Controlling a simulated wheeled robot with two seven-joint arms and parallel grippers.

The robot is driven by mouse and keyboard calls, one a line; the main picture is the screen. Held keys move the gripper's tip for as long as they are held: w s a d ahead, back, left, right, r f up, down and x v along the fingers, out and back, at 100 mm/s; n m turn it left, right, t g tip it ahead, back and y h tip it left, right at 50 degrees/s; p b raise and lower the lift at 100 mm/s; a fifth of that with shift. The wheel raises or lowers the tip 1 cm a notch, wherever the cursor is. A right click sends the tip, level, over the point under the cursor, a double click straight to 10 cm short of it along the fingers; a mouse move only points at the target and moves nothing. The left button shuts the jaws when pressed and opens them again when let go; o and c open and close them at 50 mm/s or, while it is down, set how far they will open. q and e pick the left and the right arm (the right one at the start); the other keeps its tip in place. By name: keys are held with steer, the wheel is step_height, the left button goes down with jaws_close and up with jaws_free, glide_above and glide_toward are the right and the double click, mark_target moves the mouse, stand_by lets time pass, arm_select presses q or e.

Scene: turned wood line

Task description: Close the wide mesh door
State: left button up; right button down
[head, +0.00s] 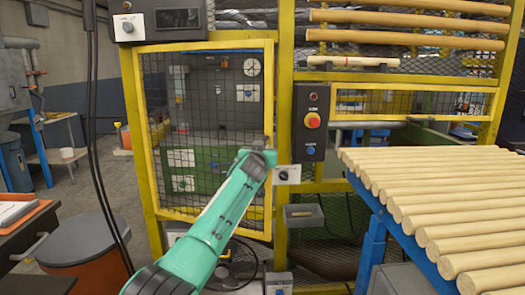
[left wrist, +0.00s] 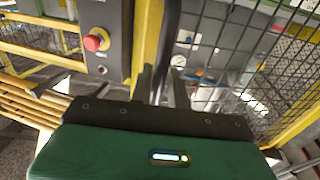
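The wide mesh door (head: 268,95) has a yellow frame and dark wire mesh, left of the middle in the head view. Its right side looks taller than its left, so it appears ajar with the right edge toward me. Its mesh (left wrist: 245,45) fills the right of the left wrist view. My left gripper (head: 268,157) is at the door's right edge, at about mid height. In the left wrist view its two fingers (left wrist: 163,88) stand apart, with a dark upright bar beyond or between them. Contact cannot be told. My right gripper is not in view.
A control box with a red button (head: 312,120) hangs on the yellow post right of the door. A small latch plate (head: 287,174) sits below it. A rack of wooden rods (head: 440,200) stands at the right. A grey-topped bin (head: 85,245) stands at the left.

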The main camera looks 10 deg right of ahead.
arm_select(q)
steer(key=shift+s, duration=0.15)
